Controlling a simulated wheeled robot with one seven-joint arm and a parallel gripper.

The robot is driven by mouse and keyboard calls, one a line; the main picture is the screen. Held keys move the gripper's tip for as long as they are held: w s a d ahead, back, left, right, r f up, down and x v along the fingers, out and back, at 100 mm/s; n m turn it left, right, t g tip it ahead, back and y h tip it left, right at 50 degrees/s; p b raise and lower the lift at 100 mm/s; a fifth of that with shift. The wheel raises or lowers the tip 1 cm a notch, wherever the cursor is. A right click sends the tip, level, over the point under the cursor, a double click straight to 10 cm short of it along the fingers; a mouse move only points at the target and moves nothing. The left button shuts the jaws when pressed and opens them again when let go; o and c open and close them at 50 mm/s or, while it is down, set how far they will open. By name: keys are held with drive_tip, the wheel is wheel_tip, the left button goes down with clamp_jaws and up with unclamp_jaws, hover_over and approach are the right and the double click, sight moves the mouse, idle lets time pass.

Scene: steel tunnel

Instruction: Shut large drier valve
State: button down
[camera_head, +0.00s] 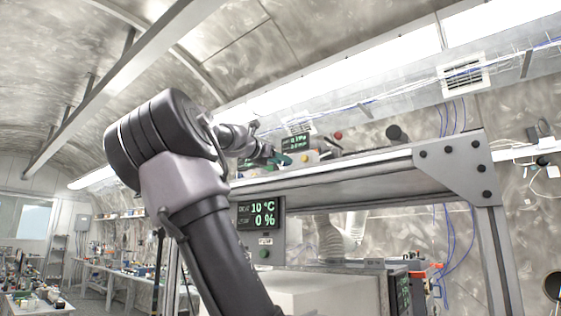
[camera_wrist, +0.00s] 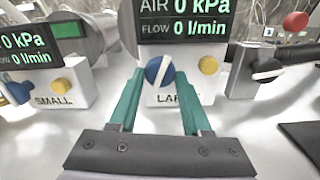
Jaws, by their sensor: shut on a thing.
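In the wrist view, a white box labelled LARGE carries a round blue valve knob (camera_wrist: 158,71) with a white stripe, tilted off upright. A yellow button (camera_wrist: 208,65) sits to its right on the same box. The display above (camera_wrist: 185,15) reads AIR 0 kPa and FLOW 0 l/min. My gripper (camera_wrist: 160,82) has teal fingers, one on each side of the blue knob, and is shut on it; the exact contact is hard to see. In the head view my gripper (camera_head: 268,157) is small and partly hidden behind my arm, by the shelf-top display (camera_head: 295,143).
A box labelled SMALL (camera_wrist: 62,90) with its own blue knob and yellow button stands at left. A grey box with a black knob (camera_wrist: 262,72) stands close at right. A red button (camera_wrist: 295,20) is farther right. The metal shelf frame (camera_head: 390,165) spans below the devices.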

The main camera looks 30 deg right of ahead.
drive_tip(key=m, duration=1.1)
drive_tip(key=shift+w, duration=0.1)
drive_tip(key=m, duration=0.3)
drive_tip(key=shift+r+m, duration=0.1)
drive_tip(key=shift+m, duration=0.2)
drive_tip(key=m, duration=0.3)
drive_tip(key=shift+m, duration=0.3)
drive_tip(key=m, duration=0.3)
drive_tip(key=shift+m, duration=0.4)
drive_tip(key=m, duration=0.6)
drive_tip(key=shift+m, duration=0.3)
